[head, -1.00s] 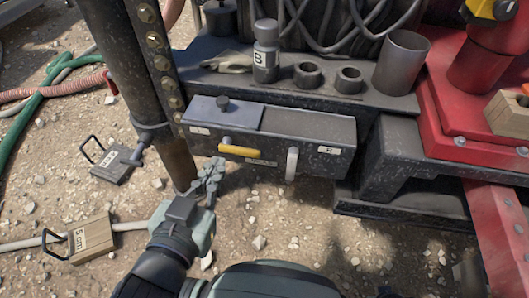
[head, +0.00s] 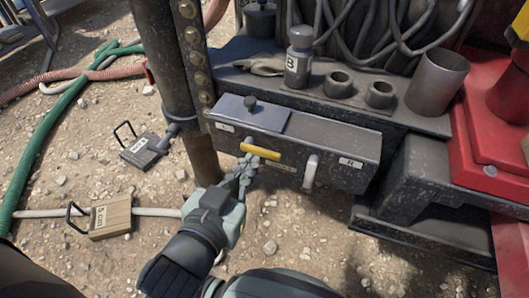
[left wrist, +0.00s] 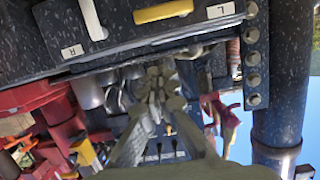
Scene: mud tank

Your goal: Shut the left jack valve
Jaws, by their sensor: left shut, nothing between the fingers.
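The valve box (head: 340,150) carries an L label (head: 226,127) and an R label (head: 350,162). The left jack valve's yellow handle (head: 260,152) lies nearly level, beside the L side; it also shows at the top of the left wrist view (left wrist: 163,11). The white handle (head: 310,171) by the R label hangs down. My left gripper (head: 247,165) is shut and empty, its fingertips just below the left part of the yellow handle. In the left wrist view its fingers (left wrist: 158,82) point toward the box's underside. I cannot tell whether they touch the handle. My right gripper is out of view.
A dark post (head: 180,80) stands close left of the box. A bottle marked B (head: 298,58), short cups and a wider cylinder (head: 437,80) stand on the ledge above.

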